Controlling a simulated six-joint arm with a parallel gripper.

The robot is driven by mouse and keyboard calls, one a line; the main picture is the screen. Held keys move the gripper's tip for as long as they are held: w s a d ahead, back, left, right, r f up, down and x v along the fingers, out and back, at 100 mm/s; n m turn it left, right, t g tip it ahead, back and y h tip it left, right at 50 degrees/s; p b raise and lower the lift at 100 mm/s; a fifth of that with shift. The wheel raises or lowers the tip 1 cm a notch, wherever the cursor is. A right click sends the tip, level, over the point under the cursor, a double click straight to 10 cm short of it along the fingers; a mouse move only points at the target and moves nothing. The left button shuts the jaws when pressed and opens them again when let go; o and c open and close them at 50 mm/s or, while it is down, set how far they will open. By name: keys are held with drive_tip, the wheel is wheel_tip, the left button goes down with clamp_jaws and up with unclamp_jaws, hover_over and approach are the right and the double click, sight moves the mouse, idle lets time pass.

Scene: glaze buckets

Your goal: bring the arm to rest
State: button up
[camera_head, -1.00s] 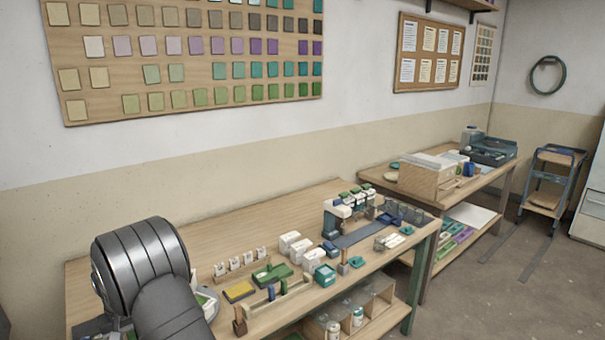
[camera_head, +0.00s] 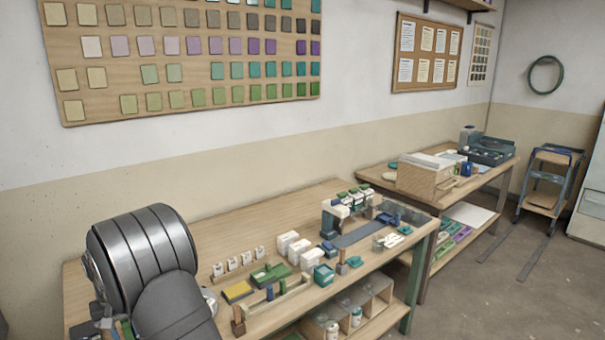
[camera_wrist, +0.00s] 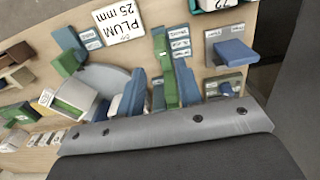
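My gripper (camera_wrist: 161,68) shows in the wrist view as two blue fingers above the grey palm bar. The fingers stand apart, and no held object is clear between them. A green upright piece (camera_wrist: 161,45) with small labels beside it shows between and beyond the fingers; whether it touches them is hard to tell. In the head view my dark grey arm rises at the lower left, over the left end of the near workbench (camera_head: 215,215). It hides that end of the bench and my gripper.
The wrist view shows a PLUM 25 mm card (camera_wrist: 119,20), a blue block (camera_wrist: 236,50) on a grey plate and a green-and-white container (camera_wrist: 75,98) close by. Bare bench lies along the wall.

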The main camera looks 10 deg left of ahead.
wheel_tip(320, 180, down, 6)
drive_tip(key=shift+f, duration=0.15)
drive_tip(key=w+a, duration=0.2)
drive_tip(key=w, duration=0.1)
drive_tip(key=shift+a+r, duration=0.2)
drive_tip(key=shift+a, duration=0.2)
drive_tip(key=w+d+r+m+y, duration=0.1)
drive_tip(key=r+m+y, duration=0.1)
drive_tip(key=r+m, duration=0.6)
drive_tip(key=w+d+r+m+t+y, duration=0.1)
drive_tip(key=w+d+r+m+y, duration=0.1)
drive_tip(key=r+m, duration=0.7)
drive_tip(key=shift+w+r+m, duration=0.2)
drive_tip(key=shift+r+m, duration=0.1)
drive_tip(key=shift+r, duration=3.5)
drive_tip(key=shift+o, duration=0.5)
drive_tip(key=shift+d, duration=0.1)
